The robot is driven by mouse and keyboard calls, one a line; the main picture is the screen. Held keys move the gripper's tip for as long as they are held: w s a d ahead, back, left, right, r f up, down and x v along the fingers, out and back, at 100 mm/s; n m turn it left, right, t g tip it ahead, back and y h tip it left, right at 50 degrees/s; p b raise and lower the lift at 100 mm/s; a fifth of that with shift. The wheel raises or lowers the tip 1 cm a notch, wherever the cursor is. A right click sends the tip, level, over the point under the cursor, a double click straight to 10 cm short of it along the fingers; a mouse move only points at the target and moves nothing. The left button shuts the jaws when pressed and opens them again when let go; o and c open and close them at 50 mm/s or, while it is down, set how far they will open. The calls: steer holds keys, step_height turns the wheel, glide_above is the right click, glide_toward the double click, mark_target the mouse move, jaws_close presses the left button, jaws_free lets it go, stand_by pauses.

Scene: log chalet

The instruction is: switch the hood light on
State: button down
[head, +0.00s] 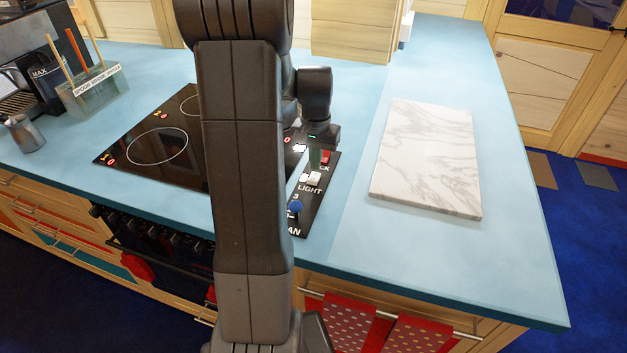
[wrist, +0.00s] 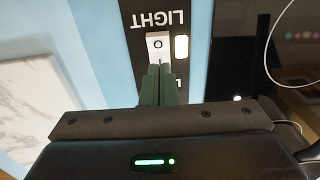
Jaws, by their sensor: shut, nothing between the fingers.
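The hood control panel (head: 300,222) is a black strip on the blue counter, right of the cooktop. Its white rocker switch (head: 315,178) sits above the word LIGHT, and the rocker also shows in the wrist view (wrist: 158,40) with a circle mark on it. Beside the rocker is a small pale indicator (wrist: 181,48); it looks bright cream. My gripper (head: 314,165) is shut and empty. Its green fingertips (wrist: 160,70) are at the near edge of the rocker in the wrist view, overlapping it slightly. I cannot tell whether they touch it.
A red switch (head: 326,157) and a blue knob (head: 295,207) flank the rocker on the panel. A white marble board (head: 428,160) lies to the right. The black cooktop (head: 150,150) is left, partly hidden by my arm. The counter around the board is clear.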

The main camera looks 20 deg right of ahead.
step_height(320, 180, up, 5)
steer(key=p, duration=0.3)
stand_by(0.4)
step_height(320, 180, down, 7)
steer(key=b, duration=0.5)
stand_by(0.3)
steer(key=shift+r, duration=0.15)
